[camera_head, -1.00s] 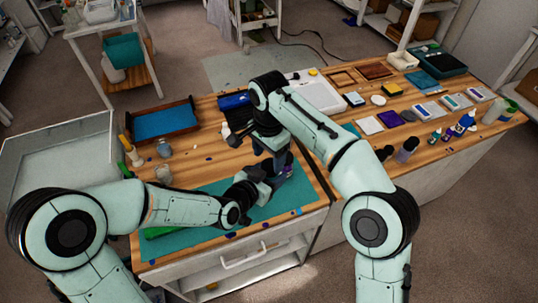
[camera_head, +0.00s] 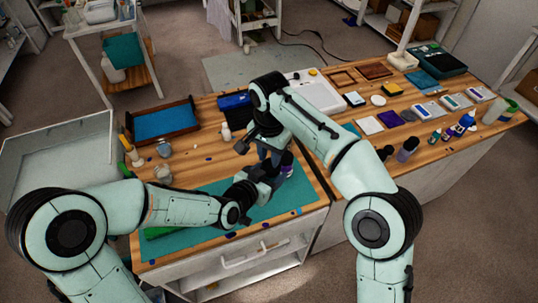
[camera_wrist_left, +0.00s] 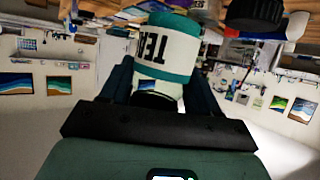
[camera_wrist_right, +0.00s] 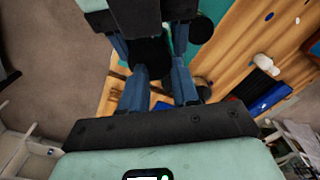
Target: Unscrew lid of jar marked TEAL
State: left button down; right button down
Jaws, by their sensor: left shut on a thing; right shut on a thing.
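A white jar with a teal band, lettered TEAL (camera_wrist_left: 150,47), is held between the fingers of my left gripper (camera_wrist_left: 160,85); the lettering shows upside down in the left wrist view. In the head view my left gripper (camera_head: 268,174) is over the teal mat, and the jar is mostly hidden. My right gripper (camera_head: 264,150) points down just above it. In the right wrist view its blue fingers (camera_wrist_right: 158,90) are closed around a round black lid (camera_wrist_right: 150,55). I cannot tell whether the lid is still touching the jar.
The teal mat (camera_head: 215,210) lies below. A blue tray (camera_head: 165,122) and glass cups (camera_head: 163,172) are to the left. Several bottles and pads stand on the right of the bench.

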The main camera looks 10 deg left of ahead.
jog(key=shift+a+f, duration=0.1)
jog(key=shift+f, duration=0.4)
jog(key=c, duration=0.9)
grip_release()
jog(key=shift+s, duration=0.1)
jog(key=shift+r, duration=0.1)
notch_tip(320, 180, up, 4)
jog(key=shift+r, duration=0.1)
jog(key=o, duration=0.4)
jog(key=shift+s+d+r+n, duration=0.1)
jog(key=shift+d+r+n, duration=0.15)
jog(key=shift+r, duration=0.3)
jog(key=shift+n+y, duration=0.4)
jog(key=shift+n, duration=0.15)
jog(key=shift+s+d+f, duration=0.1)
jog(key=shift+d+f, duration=0.05)
jog(key=shift+f, duration=1.1)
jog(key=shift+s+d+f, duration=0.1)
jog(key=shift+d+f, duration=0.05)
jog(key=shift+f, duration=1.05)
